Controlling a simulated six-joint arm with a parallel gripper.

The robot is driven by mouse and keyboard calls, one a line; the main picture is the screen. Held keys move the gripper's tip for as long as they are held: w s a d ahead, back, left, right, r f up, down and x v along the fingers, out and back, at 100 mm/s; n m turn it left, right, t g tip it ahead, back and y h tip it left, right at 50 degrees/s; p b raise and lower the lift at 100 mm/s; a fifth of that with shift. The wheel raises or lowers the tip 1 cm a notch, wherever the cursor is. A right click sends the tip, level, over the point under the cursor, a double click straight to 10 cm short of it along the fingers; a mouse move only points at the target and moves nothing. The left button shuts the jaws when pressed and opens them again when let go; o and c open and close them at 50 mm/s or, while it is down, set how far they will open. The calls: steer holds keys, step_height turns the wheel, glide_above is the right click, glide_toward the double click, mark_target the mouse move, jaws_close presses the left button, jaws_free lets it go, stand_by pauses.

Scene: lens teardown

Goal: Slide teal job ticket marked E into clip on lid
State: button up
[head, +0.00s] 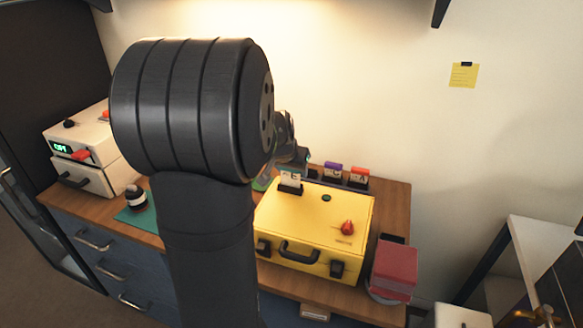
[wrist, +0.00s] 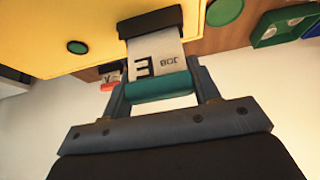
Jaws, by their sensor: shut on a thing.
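The teal job ticket has a teal grip bar (wrist: 160,88) and a white card marked E (wrist: 155,58). My gripper (wrist: 160,92) is shut on the teal bar. The ticket's card also shows in the head view (head: 291,178), standing over the lid. The dark clip (wrist: 151,22) is on the yellow case lid (wrist: 60,20). The card's far end meets the clip's mouth; how deep it sits inside cannot be told. In the head view the clip (head: 289,190) is at the lid's back left, and my arm hides much of the gripper.
Purple (head: 333,167) and orange (head: 359,172) tickets stand behind the case. The lid bears a red knob (head: 347,227) and a green disc (head: 326,198). A red box (head: 393,269) is at right. A dark bottle (head: 135,197) and white machine (head: 85,145) are at left.

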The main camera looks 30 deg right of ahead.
steer(key=shift+f, duration=0.9)
steer(key=o, duration=1.4)
steer(key=shift+r, duration=4.5)
steer(key=shift+f, duration=0.1)
steer(key=shift+f, duration=4.35)
